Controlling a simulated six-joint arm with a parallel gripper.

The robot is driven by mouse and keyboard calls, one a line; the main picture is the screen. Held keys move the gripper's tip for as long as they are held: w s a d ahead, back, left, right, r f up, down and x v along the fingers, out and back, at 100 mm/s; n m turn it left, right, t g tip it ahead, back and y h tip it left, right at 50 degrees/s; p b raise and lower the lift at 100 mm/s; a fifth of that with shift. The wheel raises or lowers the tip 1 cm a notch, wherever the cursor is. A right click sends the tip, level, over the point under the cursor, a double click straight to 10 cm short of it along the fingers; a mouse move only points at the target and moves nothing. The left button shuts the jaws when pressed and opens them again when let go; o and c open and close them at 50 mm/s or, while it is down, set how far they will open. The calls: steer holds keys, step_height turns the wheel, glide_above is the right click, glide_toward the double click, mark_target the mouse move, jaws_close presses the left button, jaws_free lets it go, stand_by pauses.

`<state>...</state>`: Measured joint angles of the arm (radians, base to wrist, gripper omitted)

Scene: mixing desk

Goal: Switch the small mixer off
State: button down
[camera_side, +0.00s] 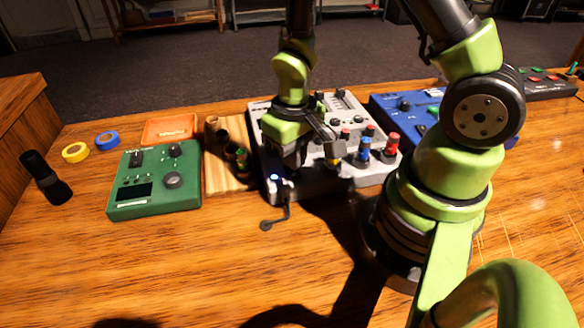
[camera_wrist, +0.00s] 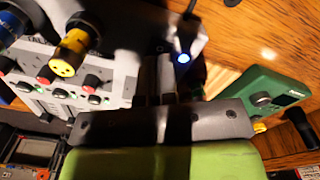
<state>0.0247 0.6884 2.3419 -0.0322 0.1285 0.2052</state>
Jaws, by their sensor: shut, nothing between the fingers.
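The grey mixer (camera_side: 335,187) stands mid-desk, with knobs and coloured plugs on top. It also shows at the left of the wrist view (camera_wrist: 118,68). A small blue light (camera_side: 274,177) glows by its front left corner; it is lit in the wrist view too (camera_wrist: 183,58). My gripper (camera_side: 288,172) is shut and empty, pointing down over the mixer's front left part, close to the light. In the wrist view its fingers (camera_wrist: 168,70) are side by side, left of the light. The switch itself is not clearly visible; my gripper hides part of that corner. I cannot tell whether the fingers touch it.
A green device (camera_side: 155,183) lies left of the mixer, with a wooden stand (camera_side: 225,172) between. A blue device (camera_side: 395,103) is to the right. A thin dark piece with a round end (camera_side: 266,225) lies in front. The front left desk is clear.

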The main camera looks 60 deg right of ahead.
mark_target(293, 174)
steer(key=shift+f, duration=1.25)
stand_by(1.0)
steer(key=shift+r, duration=3.55)
steer(key=shift+r, duration=0.1)
steer(key=s+a+r+t, duration=0.1)
steer(key=s+r+t, duration=0.1)
steer(key=r, duration=0.4)
steer(key=s+a+r+t+y, duration=0.1)
steer(key=s+r+t, duration=0.1)
steer(key=r, duration=0.5)
steer(key=s+a+r+m+t+y, duration=0.1)
steer(key=s+r+t, duration=0.2)
steer(key=r, duration=0.3)
steer(key=shift+s+a+r, duration=0.15)
steer(key=shift+s+r, duration=0.05)
steer(key=shift+s, duration=0.6)
